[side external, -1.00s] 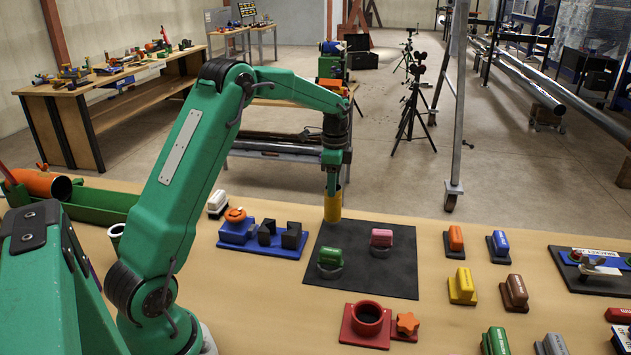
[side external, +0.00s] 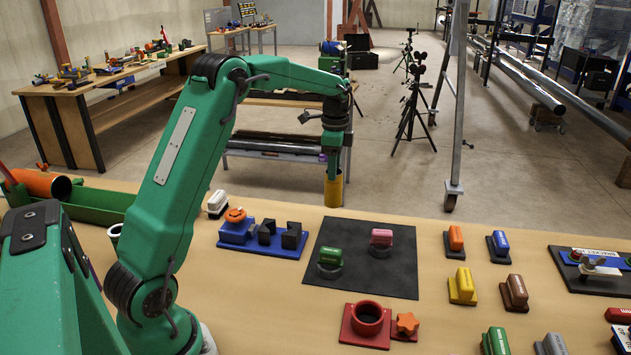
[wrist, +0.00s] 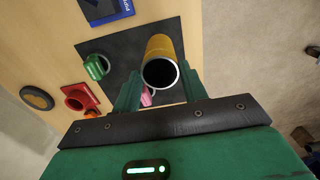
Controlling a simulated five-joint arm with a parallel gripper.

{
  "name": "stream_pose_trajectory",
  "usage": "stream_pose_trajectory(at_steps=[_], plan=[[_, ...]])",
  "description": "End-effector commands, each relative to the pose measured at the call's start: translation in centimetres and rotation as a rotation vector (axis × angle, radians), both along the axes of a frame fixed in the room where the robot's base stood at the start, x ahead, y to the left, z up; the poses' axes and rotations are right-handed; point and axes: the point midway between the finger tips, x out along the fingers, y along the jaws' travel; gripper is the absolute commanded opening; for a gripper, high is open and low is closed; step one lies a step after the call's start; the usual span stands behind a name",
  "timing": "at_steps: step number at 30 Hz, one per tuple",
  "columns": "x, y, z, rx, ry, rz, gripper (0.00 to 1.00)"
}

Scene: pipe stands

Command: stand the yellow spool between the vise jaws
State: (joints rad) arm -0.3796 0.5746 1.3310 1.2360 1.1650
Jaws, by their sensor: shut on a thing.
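The yellow spool (side external: 334,191) is upright in my gripper (side external: 332,176), above the far edge of the black mat in the side view. In the wrist view the spool (wrist: 158,48) shows its open round end, between the two green fingers of my gripper (wrist: 160,92). The vise (side external: 262,238) is blue with two black jaws and an orange knob, left of the mat. The gap between its jaws looks empty. My gripper and the spool are to the right of the vise and higher than it.
The black mat (side external: 345,280) bears a green piece (side external: 330,256) and a pink piece (side external: 381,237). A red holder (side external: 367,319) with an orange knob is in front. Several coloured blocks stand to the right. A white piece (side external: 217,203) stands behind the vise.

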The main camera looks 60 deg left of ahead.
Motion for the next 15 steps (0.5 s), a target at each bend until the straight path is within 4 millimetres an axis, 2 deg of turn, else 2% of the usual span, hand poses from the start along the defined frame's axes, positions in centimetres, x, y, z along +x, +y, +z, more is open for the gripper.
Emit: stream_pose_trajectory(at_steps=[8,15], plan=[[-0.9,0.4,0.5,0.001,-0.003,0.006,0.11],[-4.2,1.3,1.9,0.002,-0.004,0.022,0.11]])
